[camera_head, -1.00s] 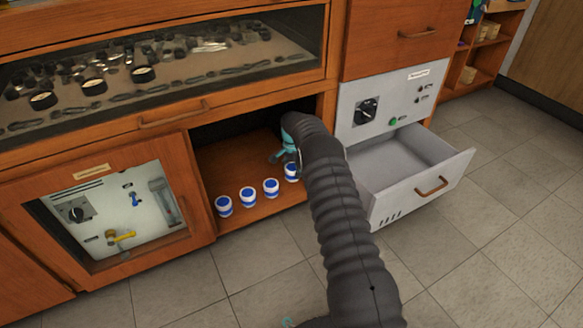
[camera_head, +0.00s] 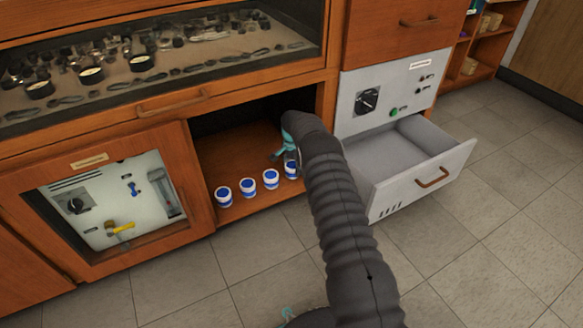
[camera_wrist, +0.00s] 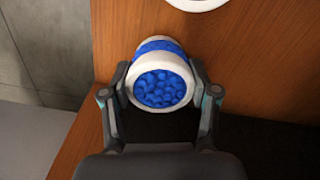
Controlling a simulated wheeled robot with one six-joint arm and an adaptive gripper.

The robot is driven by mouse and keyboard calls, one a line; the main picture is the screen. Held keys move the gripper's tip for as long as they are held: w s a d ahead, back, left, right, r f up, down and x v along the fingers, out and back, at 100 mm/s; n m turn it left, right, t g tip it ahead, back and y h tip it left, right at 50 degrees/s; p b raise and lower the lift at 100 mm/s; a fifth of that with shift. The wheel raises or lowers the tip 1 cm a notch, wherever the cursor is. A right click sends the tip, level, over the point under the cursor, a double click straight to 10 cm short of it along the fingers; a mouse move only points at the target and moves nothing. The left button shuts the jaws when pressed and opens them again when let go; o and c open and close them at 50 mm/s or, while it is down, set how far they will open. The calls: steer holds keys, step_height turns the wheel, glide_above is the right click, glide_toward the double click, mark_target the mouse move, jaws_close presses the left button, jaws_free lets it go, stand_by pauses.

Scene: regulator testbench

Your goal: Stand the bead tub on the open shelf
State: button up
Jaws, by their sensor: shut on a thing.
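The bead tub (camera_head: 291,167), white with a blue band, is at the right end of a row of similar tubs on the open shelf (camera_head: 240,158). My gripper (camera_head: 284,153) reaches down to it from the right, and my arm hides part of the area. In the wrist view my gripper (camera_wrist: 161,96) is shut on the tub (camera_wrist: 161,86), with a finger on each side and blue beads showing in its top. The tub looks upright, at or very near the shelf board (camera_wrist: 245,60); I cannot tell whether it touches.
Similar tubs (camera_head: 248,187) stand to its left. The shelf is bare behind the row. A closed glass-fronted cabinet (camera_head: 110,205) is on the left. An open, empty grey drawer (camera_head: 410,155) juts out on the right. A glazed display drawer (camera_head: 160,65) sits above the shelf.

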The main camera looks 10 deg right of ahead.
mark_target(292, 165)
steer(key=shift+f, duration=0.45)
steer(key=o, duration=1.3)
steer(key=shift+c, duration=0.2)
steer(key=shift+r, duration=3.75)
